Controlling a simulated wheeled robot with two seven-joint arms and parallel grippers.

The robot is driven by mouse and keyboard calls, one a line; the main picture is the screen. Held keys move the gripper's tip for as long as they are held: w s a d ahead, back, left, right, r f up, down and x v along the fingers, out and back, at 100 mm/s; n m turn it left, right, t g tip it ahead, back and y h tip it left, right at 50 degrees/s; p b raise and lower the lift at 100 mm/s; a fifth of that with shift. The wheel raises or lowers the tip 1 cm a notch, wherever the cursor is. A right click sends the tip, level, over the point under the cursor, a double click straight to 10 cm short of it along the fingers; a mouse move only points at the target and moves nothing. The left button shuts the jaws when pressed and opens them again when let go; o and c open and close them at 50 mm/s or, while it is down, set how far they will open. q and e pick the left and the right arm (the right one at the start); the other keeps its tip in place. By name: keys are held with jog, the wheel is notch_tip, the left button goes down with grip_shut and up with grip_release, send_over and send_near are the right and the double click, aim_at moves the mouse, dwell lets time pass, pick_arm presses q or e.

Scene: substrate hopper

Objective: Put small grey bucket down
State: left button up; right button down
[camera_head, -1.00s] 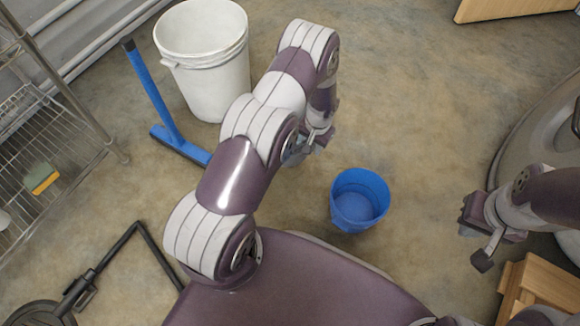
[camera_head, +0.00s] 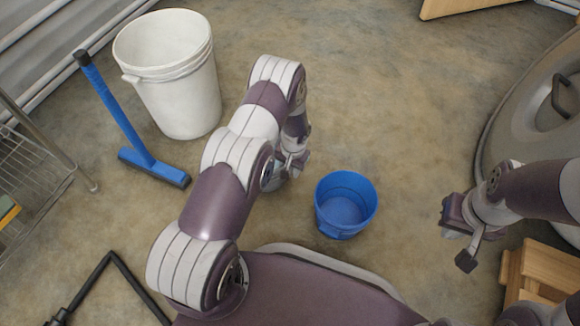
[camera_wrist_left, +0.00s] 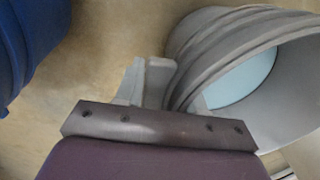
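The small grey bucket (camera_wrist_left: 215,45) fills the right of the left wrist view, tilted, with ridges on its outer wall and a pale blue disc inside. My left gripper (camera_wrist_left: 165,85) is at its rim, the wall apparently between the fingers. In the head view my left gripper (camera_head: 293,163) is low over the floor, partly behind its own arm. The grey bucket cannot be made out there. Whether it touches the floor cannot be told. My right gripper (camera_head: 460,238) is open and empty at the right.
A blue bucket (camera_head: 345,210) stands right of my left gripper. A large white bucket (camera_head: 180,95) and a blue-headed pole (camera_head: 155,172) are at the left. A wire rack (camera_head: 30,180) stands at far left, a wooden stool (camera_head: 545,262) at lower right. Floor beyond my left gripper is clear.

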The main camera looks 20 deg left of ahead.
pick_arm(q)
jog(key=o, duration=0.4)
jog(key=shift+c, duration=0.2)
